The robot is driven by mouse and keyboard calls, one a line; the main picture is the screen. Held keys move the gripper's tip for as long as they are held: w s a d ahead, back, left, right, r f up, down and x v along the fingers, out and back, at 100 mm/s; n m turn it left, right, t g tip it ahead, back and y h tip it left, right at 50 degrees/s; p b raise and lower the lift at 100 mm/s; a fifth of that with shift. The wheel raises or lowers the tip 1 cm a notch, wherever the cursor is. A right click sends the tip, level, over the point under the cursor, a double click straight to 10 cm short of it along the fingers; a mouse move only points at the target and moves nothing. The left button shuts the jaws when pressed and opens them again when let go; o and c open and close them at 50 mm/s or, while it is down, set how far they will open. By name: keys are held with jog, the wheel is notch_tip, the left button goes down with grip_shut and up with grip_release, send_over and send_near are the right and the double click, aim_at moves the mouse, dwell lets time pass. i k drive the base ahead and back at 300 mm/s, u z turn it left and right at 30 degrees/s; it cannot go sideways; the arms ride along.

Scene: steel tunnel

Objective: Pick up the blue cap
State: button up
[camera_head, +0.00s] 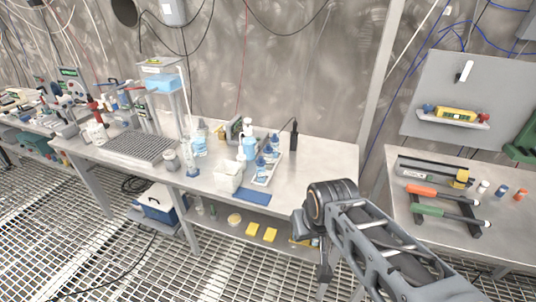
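A small blue cap (502,191) stands on the right-hand table, between a small white cap (483,186) and a small orange-red one (520,194). Nothing touches it. My gripper (323,272) seems to point down in front of the gap between the two tables, to the left of the cap and well apart from it. Blue-topped bottles (265,160) also stand in a white tray on the middle table.
Orange-handled and green-handled screwdrivers (440,212) lie on a dark rack left of the caps. A grey panel (462,92) with a shelf holding a yellow level (456,115) rises behind. The middle table (315,170) carries bottles, a white box and a blue mat (253,197).

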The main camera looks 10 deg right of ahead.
aim_at(268, 149)
jog(key=z, duration=0.2)
jog(key=k, duration=0.35)
jog(key=u, duration=1.25)
jog(key=i, duration=1.45)
jog(key=z, duration=1.05)
jog(key=i, duration=0.5)
jog(key=z, duration=0.6)
